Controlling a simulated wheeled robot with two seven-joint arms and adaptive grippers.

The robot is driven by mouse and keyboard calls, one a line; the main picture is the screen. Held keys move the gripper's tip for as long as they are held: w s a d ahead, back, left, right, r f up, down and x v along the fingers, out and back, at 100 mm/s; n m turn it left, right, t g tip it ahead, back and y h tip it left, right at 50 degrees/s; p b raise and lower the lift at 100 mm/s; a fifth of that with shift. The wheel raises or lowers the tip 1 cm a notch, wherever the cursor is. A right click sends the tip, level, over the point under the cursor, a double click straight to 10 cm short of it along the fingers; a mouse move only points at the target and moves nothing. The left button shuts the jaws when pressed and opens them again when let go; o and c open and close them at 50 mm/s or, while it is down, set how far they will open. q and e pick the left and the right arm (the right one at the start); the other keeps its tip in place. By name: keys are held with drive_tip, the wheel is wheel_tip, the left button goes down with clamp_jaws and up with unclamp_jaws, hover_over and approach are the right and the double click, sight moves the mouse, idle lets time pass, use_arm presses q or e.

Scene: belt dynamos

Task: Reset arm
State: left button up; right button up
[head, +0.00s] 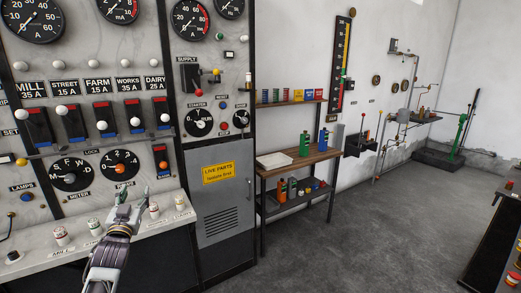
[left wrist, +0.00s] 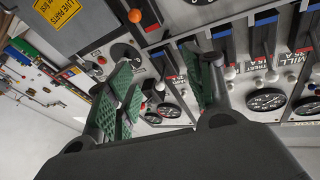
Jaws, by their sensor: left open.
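My left gripper (head: 130,208) is in front of the lower part of the switchboard panel (head: 90,150), above its pale ledge. In the left wrist view its green-padded fingers (left wrist: 165,95) are spread apart with nothing between them. Behind the fingers that view shows the panel at a steep tilt, with gauges, labels and white-knobbed switches. The fingers look apart from the panel, though the exact gap cannot be told. My right gripper is in neither view.
Fuse-like white pieces (head: 154,210) stand on the ledge near the gripper. A grey cabinet (head: 222,215) with a yellow warning label stands right of it. A wooden shelf table (head: 300,160) holds bottles and a tray. The grey floor (head: 390,235) is clear in the middle.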

use_arm(q)
drive_tip(key=s+d+f+g+h, duration=0.1)
drive_tip(key=f+g, duration=0.1)
drive_tip(key=f, duration=1.1)
drive_tip(key=s+d+f+m+g, duration=0.1)
drive_tip(key=f+g, duration=0.2)
drive_tip(key=f, duration=1)
drive_tip(key=s+d+f+g+h, duration=0.1)
drive_tip(key=d+f+g, duration=0.1)
drive_tip(key=f, duration=1.1)
drive_tip(key=s+d+f+g+h, duration=0.1)
drive_tip(key=s+f+g, duration=0.1)
drive_tip(key=s+f, duration=0.75)
drive_tip(key=s+d+f+g, duration=0.2)
drive_tip(key=s+f, duration=0.4)
drive_tip(key=f, duration=0.6)
drive_tip(key=s+f+g, duration=0.2)
drive_tip(key=s+f, duration=0.5)
drive_tip(key=s, duration=0.6)
drive_tip(key=s+d+f+m+g, duration=0.1)
drive_tip(key=s+f+g, duration=0.2)
drive_tip(key=s+f, duration=0.4)
drive_tip(key=s+d+f+g, duration=0.1)
drive_tip(key=s+f, duration=0.5)
drive_tip(key=s, duration=1.4)
drive_tip(key=shift+d+f+m+g+p, duration=0.3)
drive_tip(key=shift+f+g+p, duration=0.1)
drive_tip(key=shift+g, duration=0.4)
drive_tip(key=shift+w, duration=0.1)
